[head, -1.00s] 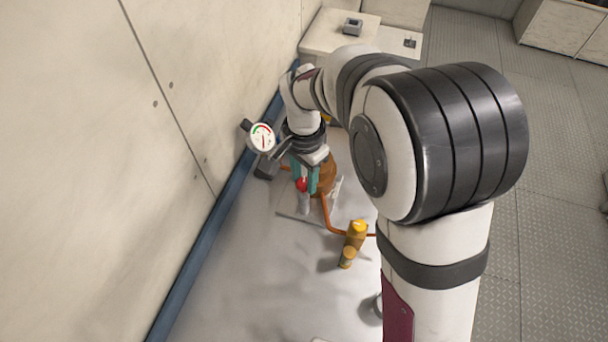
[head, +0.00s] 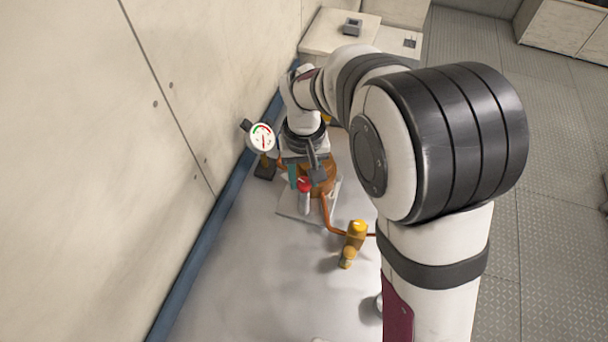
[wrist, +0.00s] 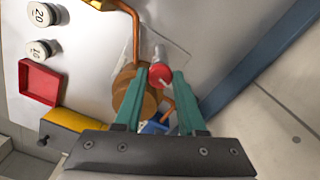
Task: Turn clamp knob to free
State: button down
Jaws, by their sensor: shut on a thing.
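The clamp knob is a round red knob (head: 304,183) on a short grey post, standing on a pale plate near the wall. In the wrist view the red knob (wrist: 160,75) sits between the fingertips of my gripper (wrist: 159,72), and a pale mark shows on it. The teal fingers flank it closely, shut on it. In the head view my gripper (head: 303,176) reaches down at the knob, with one teal finger showing to its left. The far finger is mostly hidden there.
A brown cylinder (wrist: 133,92) stands right beside the knob, with copper pipe near it. A dial gauge (head: 262,137) is close to my wrist at the wall. A yellow fitting (head: 356,231) lies to the right. A red tray (wrist: 39,82) shows in the wrist view.

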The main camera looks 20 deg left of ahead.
aim_at(304, 182)
jog(key=shift+n, duration=1.9)
jog(key=c, duration=0.5)
grip_release()
notch_tip(304, 182, up, 16)
